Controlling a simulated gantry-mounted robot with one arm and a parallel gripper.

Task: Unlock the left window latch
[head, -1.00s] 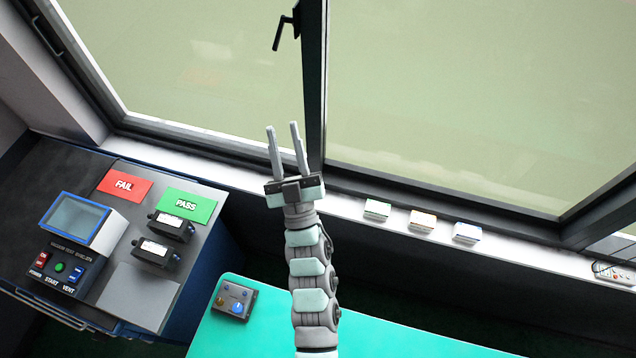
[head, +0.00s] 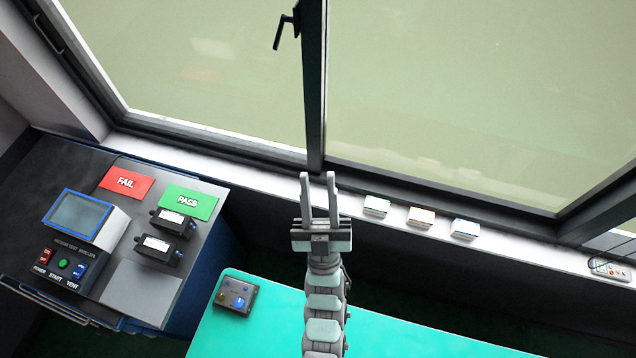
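The left window latch (head: 284,30) is a small black handle on the window's middle post, near the top of the head view. Its lever hangs down and slants slightly to the left. My gripper (head: 318,180) is in the middle of the view, well below the latch in the picture and apart from it. Its two grey fingers point up the picture and stand apart with nothing between them, so it is open and empty. The fingertips show in front of the window sill, just below the foot of the middle post.
Several small boxes (head: 421,217) and a remote (head: 610,269) lie on the sill (head: 265,182) to the right. On the left, a dark bench carries a blue-framed tester (head: 76,214), black units (head: 158,250), a FAIL card (head: 126,182) and a PASS card (head: 188,202). A green table (head: 400,337) is below.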

